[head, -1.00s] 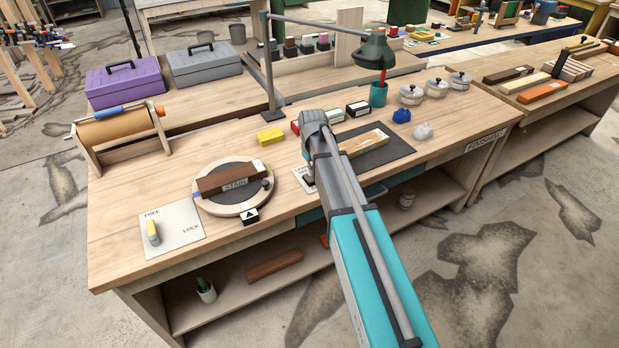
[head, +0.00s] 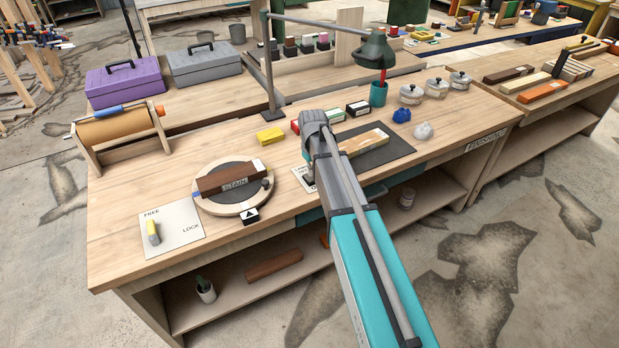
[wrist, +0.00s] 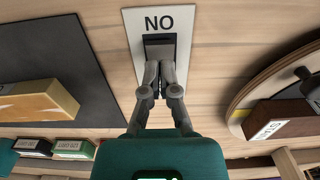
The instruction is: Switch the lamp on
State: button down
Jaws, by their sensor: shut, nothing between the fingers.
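The green desk lamp (head: 374,52) stands at the back of the workbench on a grey post, and I see no clear glow from it. A white switch plate (wrist: 183,20) lies on the bench and reads "NO" in the wrist view, which is ON upside down. A dark switch (wrist: 160,42) is set in the plate. My gripper (wrist: 160,70) is shut and empty, with its fingertips over the near part of the switch; I cannot tell whether they touch. In the head view my arm hides the fingertips and most of the plate (head: 299,173).
The round turntable (head: 205,205) with a brown STAIN block is left of the plate. A dark mat (head: 395,148) with a wooden block lies to the right. A yellow block (head: 270,137) and small boxes sit behind.

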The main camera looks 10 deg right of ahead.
aim_at(312, 180)
jog(key=shift+f+b, duration=1.25)
dwell(1.1)
jog(key=shift+r+p, duration=3.55)
jog(key=s+m, duration=0.3)
jog(key=s, duration=1.8)
jog(key=shift+s+d+r+p, duration=0.3)
jog(key=shift+d+r+p, duration=0.05)
jog(key=shift+r+p, duration=0.05)
